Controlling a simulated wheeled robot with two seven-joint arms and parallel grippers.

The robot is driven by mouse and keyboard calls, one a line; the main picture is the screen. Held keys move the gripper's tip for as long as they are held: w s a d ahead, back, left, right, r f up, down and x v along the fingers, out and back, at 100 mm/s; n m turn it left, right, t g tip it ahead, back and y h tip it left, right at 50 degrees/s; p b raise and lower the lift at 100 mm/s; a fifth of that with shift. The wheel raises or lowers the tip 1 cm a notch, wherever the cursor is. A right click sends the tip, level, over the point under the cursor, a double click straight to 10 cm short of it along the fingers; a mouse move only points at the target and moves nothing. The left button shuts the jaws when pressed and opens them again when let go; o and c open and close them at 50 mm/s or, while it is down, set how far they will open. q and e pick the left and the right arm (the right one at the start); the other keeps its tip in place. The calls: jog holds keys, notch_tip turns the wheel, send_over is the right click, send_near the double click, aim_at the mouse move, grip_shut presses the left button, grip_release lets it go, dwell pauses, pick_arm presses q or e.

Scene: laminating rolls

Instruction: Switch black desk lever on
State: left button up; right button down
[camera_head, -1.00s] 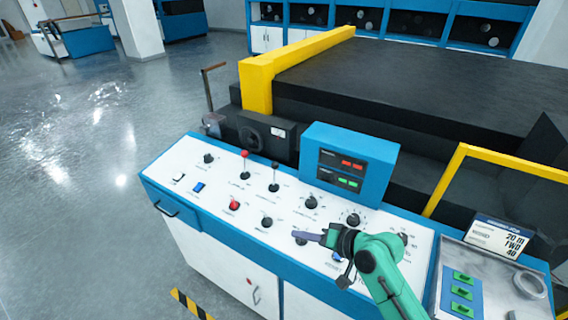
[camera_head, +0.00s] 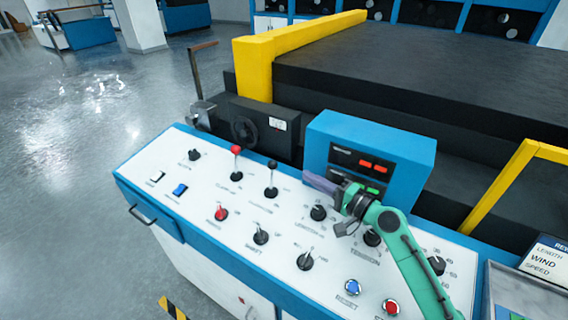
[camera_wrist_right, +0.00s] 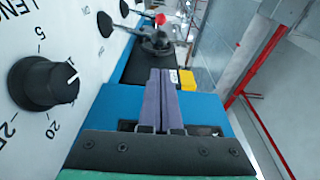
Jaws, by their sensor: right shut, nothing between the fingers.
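The black desk lever (camera_head: 272,180) stands roughly upright on the white sloped control panel, just right of a red-knobbed lever (camera_head: 236,162). My right gripper (camera_head: 308,179) is shut and empty. In the head view its fingers point left toward the black lever, with a visible gap between them, in front of the blue display box. In the right wrist view the shut fingers (camera_wrist_right: 160,98) point toward the red knob (camera_wrist_right: 160,19). Black shapes lie left of that knob; I cannot tell which is the lever. My left gripper is not in view.
The blue display box (camera_head: 405,152) stands behind the fingers. A length dial (camera_head: 318,213) lies below them and shows large in the wrist view (camera_wrist_right: 42,83). Several knobs and buttons cover the panel. A yellow rail (camera_head: 497,187) is at right.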

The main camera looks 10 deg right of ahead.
jog(key=shift+w+a, duration=0.15)
jog(key=shift+w, duration=0.35)
jog(key=p+x, duration=0.1)
jog(key=x, duration=0.8)
jog(key=shift+a+f, duration=0.1)
jog(key=shift+a, duration=0.05)
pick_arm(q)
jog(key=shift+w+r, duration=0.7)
